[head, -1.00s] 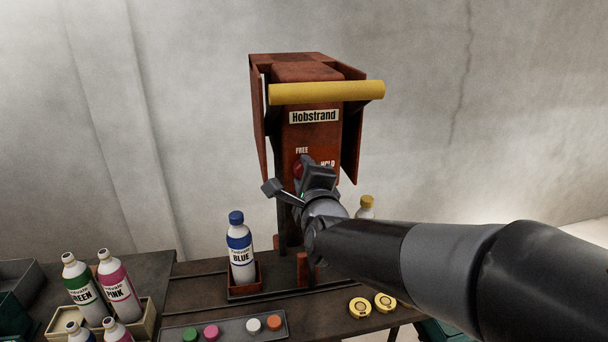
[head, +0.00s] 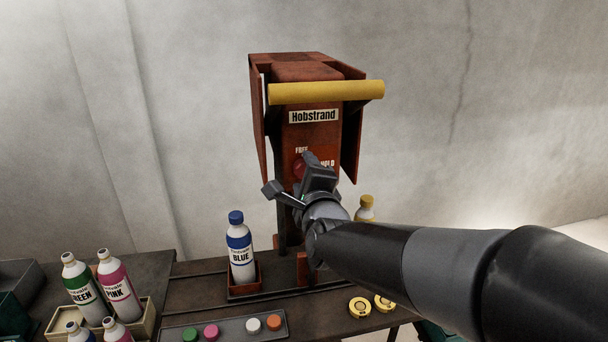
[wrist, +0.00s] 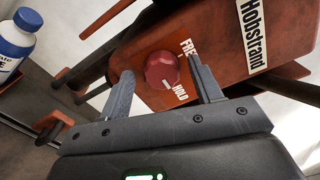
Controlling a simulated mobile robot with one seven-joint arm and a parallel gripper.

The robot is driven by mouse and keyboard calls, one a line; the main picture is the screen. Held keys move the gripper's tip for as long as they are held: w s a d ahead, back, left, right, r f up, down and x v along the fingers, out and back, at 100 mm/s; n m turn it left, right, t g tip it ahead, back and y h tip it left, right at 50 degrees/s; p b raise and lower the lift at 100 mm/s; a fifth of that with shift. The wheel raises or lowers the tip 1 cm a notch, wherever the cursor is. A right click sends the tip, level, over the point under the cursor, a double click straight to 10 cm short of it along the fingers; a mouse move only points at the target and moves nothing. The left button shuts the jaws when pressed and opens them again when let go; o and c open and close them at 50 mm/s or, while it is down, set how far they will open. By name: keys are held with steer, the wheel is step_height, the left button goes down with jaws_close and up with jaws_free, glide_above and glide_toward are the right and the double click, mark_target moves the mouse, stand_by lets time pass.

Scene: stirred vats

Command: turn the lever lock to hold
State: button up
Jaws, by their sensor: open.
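The lever lock shows as a round red knob (wrist: 161,69) on the machine's rust-red front panel, with the labels FREE and HOLD beside it. In the wrist view a small white mark on the knob's lower edge lies near the HOLD side. My gripper (wrist: 161,70) is open, with one finger on each side of the knob and visible gaps between them. In the head view my gripper (head: 296,184) is in front of the panel and partly hides the knob (head: 299,168) and the FREE label.
A yellow bar (head: 326,92) crosses the machine above the Hobstrand plate. A blue-capped bottle (head: 240,250) stands below left of my gripper. A yellow-capped bottle (head: 366,208) is right, behind my arm. A tray of coloured caps (head: 232,328) lies in front.

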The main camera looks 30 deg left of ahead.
steer(key=v, duration=1)
stand_by(0.3)
steer(key=w+d+f+n+g+h, duration=0.1)
steer(key=d+f+n+h, duration=0.15)
steer(key=d, duration=0.55)
steer(key=w+d+f+n+h, duration=0.1)
steer(key=d+n+h, duration=0.15)
steer(key=d, duration=0.45)
steer(key=w+d+f+n+g+h, duration=0.15)
steer(key=d+h, duration=0.25)
steer(key=d, duration=0.4)
steer(key=s+d+f+n+g+h, duration=0.2)
steer(key=s+d, duration=0.3)
steer(key=d, duration=0.4)
steer(key=s+d+f+n+g+h, duration=0.1)
steer(key=s+d+f+n+g, duration=0.1)
steer(key=s+d, duration=0.4)
steer(key=d+f+n, duration=0.1)
steer(key=d+f, duration=0.1)
steer(key=d, duration=0.1)
steer(key=shift+s+f+n+g+h, duration=0.15)
steer(key=shift+s+n+g+h, duration=0.15)
steer(key=shift+n+g+h, duration=0.1)
